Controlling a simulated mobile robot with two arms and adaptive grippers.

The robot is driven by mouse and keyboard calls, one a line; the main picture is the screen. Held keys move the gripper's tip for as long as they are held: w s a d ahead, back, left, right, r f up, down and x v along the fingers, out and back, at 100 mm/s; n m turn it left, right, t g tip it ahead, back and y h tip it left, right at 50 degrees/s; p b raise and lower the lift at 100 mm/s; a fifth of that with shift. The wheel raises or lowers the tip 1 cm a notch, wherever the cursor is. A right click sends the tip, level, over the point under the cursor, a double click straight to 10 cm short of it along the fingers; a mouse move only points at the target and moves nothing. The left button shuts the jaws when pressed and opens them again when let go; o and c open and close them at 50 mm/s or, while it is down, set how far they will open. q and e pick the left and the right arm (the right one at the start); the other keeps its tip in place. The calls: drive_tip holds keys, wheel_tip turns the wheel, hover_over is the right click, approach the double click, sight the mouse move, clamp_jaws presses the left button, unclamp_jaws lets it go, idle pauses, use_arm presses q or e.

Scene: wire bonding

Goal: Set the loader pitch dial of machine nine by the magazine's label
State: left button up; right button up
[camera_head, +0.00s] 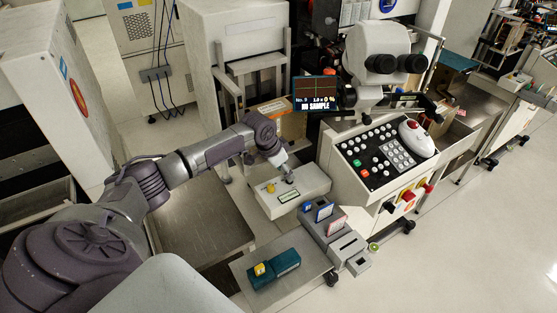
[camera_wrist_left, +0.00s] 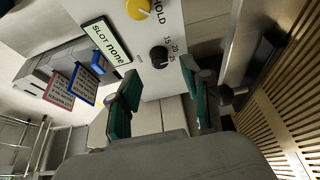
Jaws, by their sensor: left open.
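A white loader box (camera_head: 262,199) carries a yellow knob (camera_head: 270,187) and a small label display. In the left wrist view, the black pitch dial (camera_wrist_left: 158,56) has printed numbers beside it, including 15 and 20. Its pointer setting is too small to read surely. The yellow knob (camera_wrist_left: 138,8) is marked HOLD, and the display (camera_wrist_left: 107,40) reads "SLOT none". My left gripper (camera_wrist_left: 164,102) is open, its teal fingers on either side below the dial, apart from it. A teal block (camera_head: 284,263), possibly the magazine, has a yellow piece; its label is unreadable. My right gripper is not in view.
A grey holder (camera_head: 343,244) with blue- and red-edged cards stands beside the loader box. The machine's console (camera_head: 375,160) with buttons and a microscope (camera_head: 378,55) stands right. A screen (camera_head: 315,93) reads "NO SAMPLE".

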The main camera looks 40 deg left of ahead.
use_arm(q)
drive_tip(key=v, duration=0.8)
drive_tip(key=shift+s, duration=0.15)
